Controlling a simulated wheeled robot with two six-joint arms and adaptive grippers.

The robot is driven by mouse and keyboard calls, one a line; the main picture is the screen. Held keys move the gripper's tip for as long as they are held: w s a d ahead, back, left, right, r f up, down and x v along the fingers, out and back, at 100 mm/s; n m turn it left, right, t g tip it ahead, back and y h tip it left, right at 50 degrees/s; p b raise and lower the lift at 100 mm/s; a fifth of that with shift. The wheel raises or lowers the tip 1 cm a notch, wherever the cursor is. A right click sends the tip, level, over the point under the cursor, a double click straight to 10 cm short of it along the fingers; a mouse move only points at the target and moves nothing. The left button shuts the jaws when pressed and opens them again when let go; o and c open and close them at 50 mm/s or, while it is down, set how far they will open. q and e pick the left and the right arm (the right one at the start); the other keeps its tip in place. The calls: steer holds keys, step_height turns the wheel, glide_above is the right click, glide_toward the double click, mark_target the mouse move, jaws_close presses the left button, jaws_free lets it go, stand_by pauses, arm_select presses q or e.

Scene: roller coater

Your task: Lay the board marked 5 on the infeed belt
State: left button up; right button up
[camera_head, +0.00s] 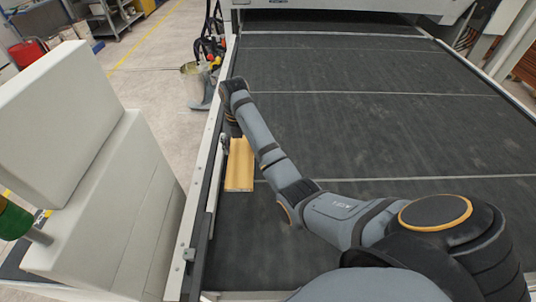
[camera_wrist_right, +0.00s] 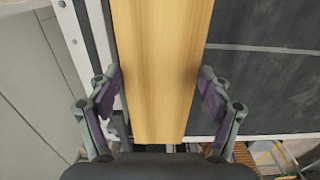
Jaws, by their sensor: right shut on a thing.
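A light wooden board (camera_head: 240,172) is at the left edge of the dark infeed belt (camera_head: 330,110) in the head view, its long side roughly along the belt. My right gripper (camera_head: 228,146) is at the board's far end, mostly hidden behind my arm. In the right wrist view, the board (camera_wrist_right: 160,60) runs between the two fingers of the right gripper (camera_wrist_right: 160,95), which are shut on its long edges. No number shows on the board's visible face. I cannot tell whether the board touches the belt. My left gripper is not in view.
A metal side rail (camera_head: 205,190) runs along the belt's left edge, close to the board. A pale machine cabinet (camera_head: 100,200) stands left of it. The coater housing (camera_head: 340,8) crosses the belt's far end. The belt's middle is clear of other boards.

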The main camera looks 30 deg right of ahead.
steer(key=d+f+b, duration=0.1)
steer(key=d+f, duration=0.2)
steer(key=d, duration=0.1)
steer(key=w+d+f+b, duration=0.1)
steer(key=d+f+b, duration=0.1)
steer(key=d, duration=0.2)
steer(key=d+f+b, duration=0.1)
steer(key=d+f, duration=0.2)
steer(key=d, duration=0.2)
steer(key=shift+w+f+b, duration=0.3)
steer(key=shift+w+d+f, duration=0.15)
steer(key=shift+d+f, duration=0.3)
steer(key=shift+f, duration=0.05)
step_height(320, 180, down, 2)
steer(key=shift+f+p, duration=0.25)
steer(key=shift+p, duration=0.5)
steer(key=shift+f, duration=0.35)
steer(key=o, duration=1.4)
steer(key=shift+f, duration=0.1)
steer(key=shift+c, duration=0.2)
